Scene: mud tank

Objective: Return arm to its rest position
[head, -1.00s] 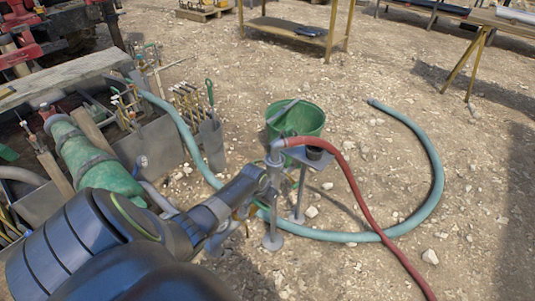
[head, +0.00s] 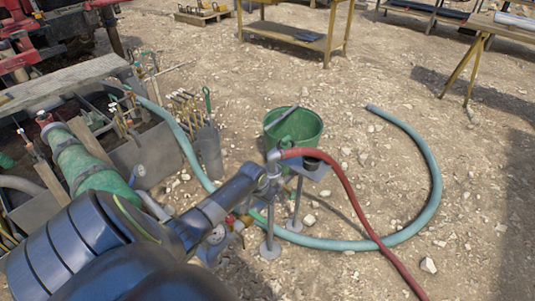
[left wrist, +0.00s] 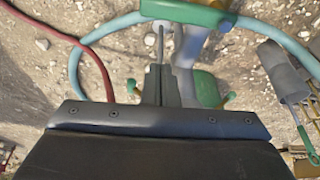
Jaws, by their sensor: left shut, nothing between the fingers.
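My left arm (head: 185,225) comes in from the lower left in the head view and reaches toward a grey standpipe and small stand. Its gripper tip is hard to tell from the metal fittings there. In the left wrist view my left gripper (left wrist: 160,75) has its two narrow fingers together, with nothing held between them. A green and grey fitting (left wrist: 205,85) lies behind and just right of the fingers; I cannot tell whether they touch. My right gripper is in neither view.
A red hose (head: 345,185) runs from the standpipe, and a teal hose (head: 437,180) curves around it. A green bucket (head: 305,130) stands behind. A tank with a green-wrapped pipe (head: 85,168) is at left. Stony ground at right is mostly clear.

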